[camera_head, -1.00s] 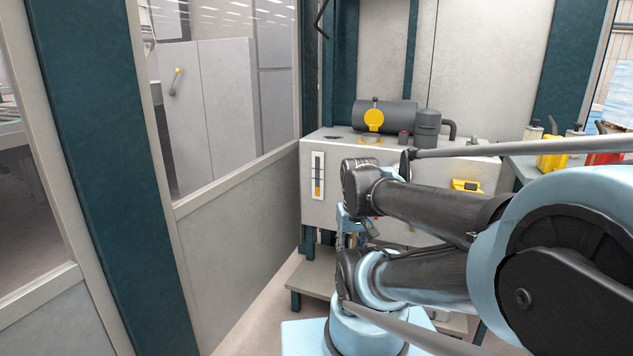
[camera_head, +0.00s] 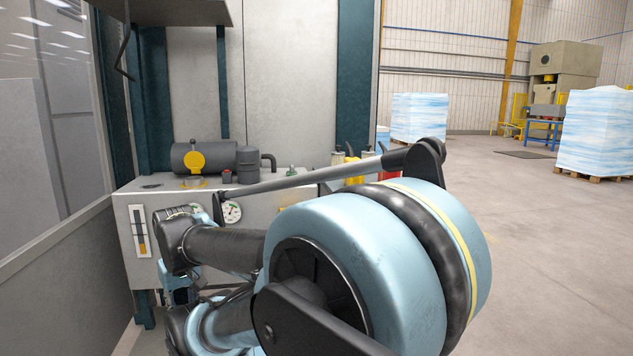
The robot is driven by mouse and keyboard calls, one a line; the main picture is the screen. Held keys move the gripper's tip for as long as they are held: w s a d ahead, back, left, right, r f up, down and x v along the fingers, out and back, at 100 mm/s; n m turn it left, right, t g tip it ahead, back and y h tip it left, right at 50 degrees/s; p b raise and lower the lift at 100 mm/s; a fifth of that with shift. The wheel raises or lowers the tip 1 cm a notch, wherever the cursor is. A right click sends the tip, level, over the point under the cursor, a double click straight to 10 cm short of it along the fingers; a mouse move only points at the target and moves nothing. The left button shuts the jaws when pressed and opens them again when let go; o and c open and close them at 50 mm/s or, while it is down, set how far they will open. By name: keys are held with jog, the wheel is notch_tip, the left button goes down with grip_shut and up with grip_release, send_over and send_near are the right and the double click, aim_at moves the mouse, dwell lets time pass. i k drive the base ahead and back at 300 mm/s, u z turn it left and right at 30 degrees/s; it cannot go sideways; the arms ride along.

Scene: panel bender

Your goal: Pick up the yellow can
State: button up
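The yellow can (camera_head: 352,172) stands in a group of containers right of the grey machine tank. Only a narrow part of it shows, because my arm's thin rod and large blue joint cover most of it. A red can (camera_head: 388,172) stands just right of it and is also partly hidden. The end of my arm, with what looks like my gripper (camera_head: 178,291), is at the lower left, in front of the tank and well apart from the yellow can. My own arm links hide much of it, so its fingers cannot be made out.
The grey tank (camera_head: 130,225) carries a dark cylindrical motor (camera_head: 203,157), a yellow round cap (camera_head: 194,162) and a gauge (camera_head: 232,212). A glazed panel wall (camera_head: 50,265) closes the left side. The floor (camera_head: 550,260) at right is open, with wrapped pallets (camera_head: 597,132) farther back.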

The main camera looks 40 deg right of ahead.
aim_at(360, 179)
jog(key=z, duration=2)
jog(key=k, duration=1.1)
jog(key=z, duration=0.6)
jog(key=i, duration=0.95)
jog(key=z, duration=0.05)
